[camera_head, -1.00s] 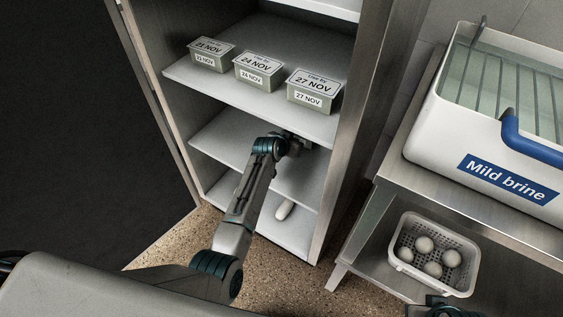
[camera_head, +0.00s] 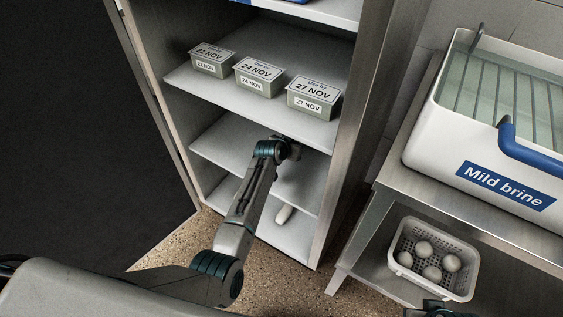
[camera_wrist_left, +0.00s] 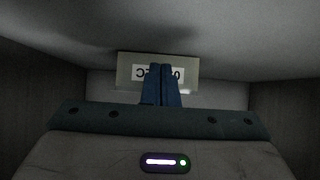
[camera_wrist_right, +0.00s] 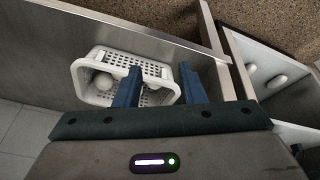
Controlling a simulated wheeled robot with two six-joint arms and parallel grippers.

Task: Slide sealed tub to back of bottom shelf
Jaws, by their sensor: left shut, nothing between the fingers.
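The tub (camera_wrist_left: 190,66) shows in the left wrist view as a pale box with a white label, partly hidden by my fingers. It sits ahead in a dim shelf bay; in the head view I cannot make it out. My left gripper (camera_wrist_left: 161,68) is shut and empty, its fingertips in front of the label; I cannot tell whether they touch it. In the head view the left arm reaches into the bay below the dated tubs, and its fingers are hidden. My right gripper (camera_wrist_right: 162,72) is open and empty, outside the cabinet, with a white basket beyond it.
Three tubs marked 21 NOV (camera_head: 213,60), 24 NOV (camera_head: 259,76) and 27 NOV (camera_head: 313,97) stand on the shelf above. A white object (camera_head: 284,214) lies on the cabinet's lowest surface. A perforated basket (camera_head: 470,270) and a brine tank (camera_head: 430,135) are at right.

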